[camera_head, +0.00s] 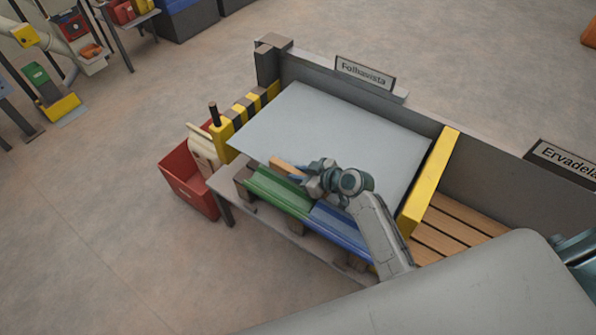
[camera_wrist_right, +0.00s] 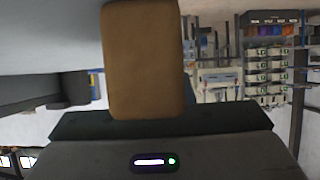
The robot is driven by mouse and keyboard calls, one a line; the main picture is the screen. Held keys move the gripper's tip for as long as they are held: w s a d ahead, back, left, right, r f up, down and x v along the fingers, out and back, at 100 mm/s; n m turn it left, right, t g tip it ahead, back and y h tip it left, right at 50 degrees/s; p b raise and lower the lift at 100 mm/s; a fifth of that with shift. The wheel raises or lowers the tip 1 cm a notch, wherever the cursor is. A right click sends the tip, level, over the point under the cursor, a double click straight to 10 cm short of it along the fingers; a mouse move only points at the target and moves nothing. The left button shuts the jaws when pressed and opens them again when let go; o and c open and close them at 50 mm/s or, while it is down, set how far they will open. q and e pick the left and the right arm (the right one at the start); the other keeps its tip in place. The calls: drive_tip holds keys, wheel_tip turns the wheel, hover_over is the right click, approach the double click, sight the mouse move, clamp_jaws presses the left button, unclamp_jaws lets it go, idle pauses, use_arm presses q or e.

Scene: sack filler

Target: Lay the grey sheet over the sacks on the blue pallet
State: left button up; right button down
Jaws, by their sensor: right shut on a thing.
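The grey sheet (camera_head: 335,130) is a flat, stiff-looking panel lying across the bay at the centre of the head view. It covers most of what is under it. Along its front edge a green form (camera_head: 278,190) and a blue form (camera_head: 340,228) show; I cannot tell whether they are sacks or pallet parts. My right gripper (camera_head: 305,175) is at the sheet's front edge, shut on a brown grip (camera_head: 285,166) there. The brown grip fills the middle of the wrist view (camera_wrist_right: 145,60). My left gripper is not in view.
A yellow bar (camera_head: 430,180) stands at the sheet's right, and a yellow-black striped post (camera_head: 240,110) at its left. A red bin (camera_head: 190,180) is left of the bay. Bare wooden slats (camera_head: 455,235) lie right. A grey wall with a "Folhavista" sign (camera_head: 365,73) runs behind.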

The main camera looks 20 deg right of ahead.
sight(328, 196)
wheel_tip(328, 196, down, 3)
drive_tip(key=shift+a+f+b, duration=0.1)
drive_tip(key=shift+b, duration=0.95)
wheel_tip(328, 196, down, 5)
drive_tip(key=b, duration=0.4)
drive_tip(key=shift+f, duration=0.1)
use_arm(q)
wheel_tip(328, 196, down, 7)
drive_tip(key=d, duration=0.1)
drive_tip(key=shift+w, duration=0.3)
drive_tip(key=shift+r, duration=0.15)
use_arm(e)
drive_tip(key=c, duration=1.2)
unclamp_jaws()
drive_tip(key=shift+o, duration=0.2)
drive_tip(key=b+v, duration=0.2)
drive_tip(key=v, duration=0.7)
drive_tip(key=shift+s, duration=0.15)
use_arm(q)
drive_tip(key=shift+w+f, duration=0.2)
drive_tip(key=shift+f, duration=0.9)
use_arm(e)
drive_tip(key=shift+v, duration=0.85)
